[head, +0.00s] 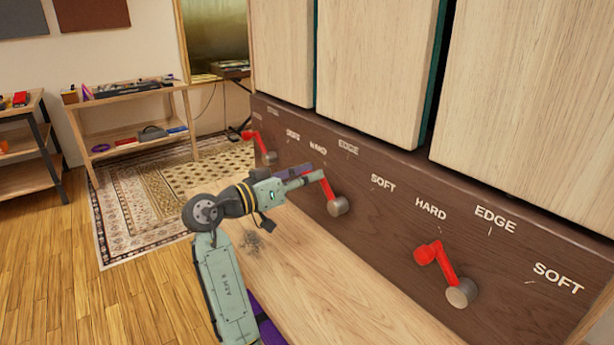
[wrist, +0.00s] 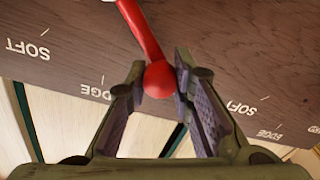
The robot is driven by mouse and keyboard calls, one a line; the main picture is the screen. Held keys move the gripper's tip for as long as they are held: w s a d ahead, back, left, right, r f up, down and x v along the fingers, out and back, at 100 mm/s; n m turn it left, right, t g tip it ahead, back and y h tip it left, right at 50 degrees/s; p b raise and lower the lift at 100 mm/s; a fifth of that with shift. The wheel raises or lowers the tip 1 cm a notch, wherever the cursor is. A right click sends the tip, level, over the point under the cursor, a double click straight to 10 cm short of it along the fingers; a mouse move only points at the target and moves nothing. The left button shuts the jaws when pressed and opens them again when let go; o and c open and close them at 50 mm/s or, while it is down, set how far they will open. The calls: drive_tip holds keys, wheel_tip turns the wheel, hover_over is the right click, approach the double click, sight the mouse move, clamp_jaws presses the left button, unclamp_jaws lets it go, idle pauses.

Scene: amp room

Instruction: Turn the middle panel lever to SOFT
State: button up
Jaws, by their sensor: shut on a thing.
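The middle panel lever (head: 328,190) is red on a grey round pivot, on the front of the dark brown panel. Its arm leans up and left from the pivot, toward the HARD side. Its SOFT label (head: 383,183) is to the right of it. My gripper (head: 316,177) comes in from the left and covers the lever's knob in the head view. In the wrist view the round red knob (wrist: 158,80) sits between the fingertips of my gripper (wrist: 160,68), which is shut on it. The panel labels appear upside down there.
Another red lever (head: 437,265) is to the right and one (head: 258,143) to the far left, on the same panel (head: 400,240). Pale wooden blocks (head: 375,70) stand above it. A wooden ledge (head: 330,290) runs below. Shelves (head: 130,110) stand across the room.

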clamp_jaws()
drive_tip(key=shift+b, duration=0.3)
drive_tip(key=shift+s+d+r+m+b, duration=0.15)
drive_tip(key=shift+s+d+m+b, duration=0.2)
drive_tip(key=shift+m+b, duration=0.6)
drive_tip(key=s+m+b, duration=0.1)
drive_tip(key=b, duration=0.1)
drive_tip(key=s+d+r+m+b, duration=0.1)
drive_tip(key=m+b, duration=0.1)
drive_tip(key=b, duration=0.1)
drive_tip(key=shift+d, duration=0.1)
drive_tip(key=s+d+m+b, duration=0.1)
drive_tip(key=s+m+b, duration=0.1)
drive_tip(key=m+b, duration=0.2)
drive_tip(key=s+d+f+m+b, duration=0.1)
drive_tip(key=s+d+m+b, duration=0.1)
drive_tip(key=s+m+b, duration=0.1)
drive_tip(key=s+d+m+b, duration=0.2)
drive_tip(key=m+b, duration=0.4)
drive_tip(key=shift+s+d+f, duration=0.2)
drive_tip(key=shift+f, duration=0.1)
